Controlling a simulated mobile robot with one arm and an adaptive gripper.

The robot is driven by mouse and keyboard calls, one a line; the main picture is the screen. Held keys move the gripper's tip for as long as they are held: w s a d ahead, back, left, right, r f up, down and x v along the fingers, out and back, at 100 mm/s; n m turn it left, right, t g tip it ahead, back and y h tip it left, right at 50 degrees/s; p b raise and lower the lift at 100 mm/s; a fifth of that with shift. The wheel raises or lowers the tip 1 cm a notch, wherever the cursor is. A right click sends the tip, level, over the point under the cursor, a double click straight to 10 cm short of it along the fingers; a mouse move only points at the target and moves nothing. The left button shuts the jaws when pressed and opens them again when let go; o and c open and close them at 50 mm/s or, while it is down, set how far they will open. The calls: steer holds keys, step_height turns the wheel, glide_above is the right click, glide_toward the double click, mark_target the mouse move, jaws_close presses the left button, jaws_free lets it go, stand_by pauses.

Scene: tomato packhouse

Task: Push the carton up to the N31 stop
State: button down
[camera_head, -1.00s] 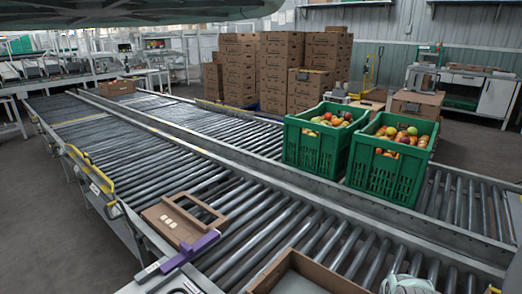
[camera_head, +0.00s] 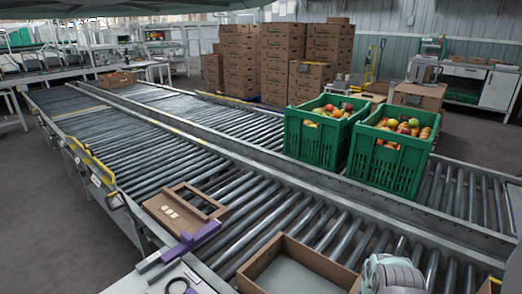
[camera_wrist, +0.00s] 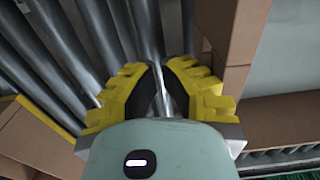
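An open brown carton (camera_head: 262,262) with a grey inside lies on the near rollers at the bottom of the head view. A flatter brown carton or tray (camera_head: 215,208) lies to its left, beside a purple bar (camera_head: 196,239). I cannot read an N31 label, so I cannot tell which part is that stop. My pale green wrist shows right of the open carton in the head view; the fingers are hidden there. In the wrist view my gripper (camera_wrist: 158,68) has yellow fingers over rollers with a narrow gap between the tips. A carton wall (camera_wrist: 233,35) stands close on its right, apparently untouched.
Two green crates (camera_head: 318,143) (camera_head: 384,168) of tomatoes stand on the far conveyor, behind a metal rail. Yellow pieces (camera_head: 90,160) line the left conveyor edge. A small carton (camera_head: 117,80) sits far up the line. The rollers between it and the near cartons are clear.

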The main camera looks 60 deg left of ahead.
steer(key=shift+s+a, duration=0.15)
steer(key=shift+a, duration=0.35)
steer(key=shift+s+a+b, duration=0.5)
steer(key=shift+a+b, duration=0.05)
steer(key=shift+a, duration=1.4)
steer(key=shift+s+a+b, duration=0.5)
steer(key=shift+a, duration=1.45)
steer(key=shift+s+a+b, duration=0.5)
steer(key=shift+a+b, duration=0.05)
steer(key=shift+a, duration=1.5)
steer(key=shift+s+a+b, duration=0.15)
steer(key=shift+a+b, duration=0.25)
steer(key=shift+a, duration=0.25)
steer(key=shift+s+a+b, duration=0.15)
steer(key=shift+a+b, duration=0.25)
steer(key=shift+a, duration=0.25)
steer(key=shift+w+d+r+p, duration=0.15)
steer(key=shift+d+p, duration=0.45)
steer(key=shift+p, duration=0.05)
steer(key=shift+w+d+p, duration=0.3)
steer(key=shift+d+p, duration=0.4)
steer(key=shift+d, duration=0.5)
steer(key=shift+w+d+p, duration=0.3)
steer(key=shift+d+p, duration=0.4)
steer(key=shift+d, duration=0.5)
steer(key=shift+w+d+p, duration=0.3)
steer(key=shift+d+p, duration=0.4)
steer(key=shift+d, duration=0.5)
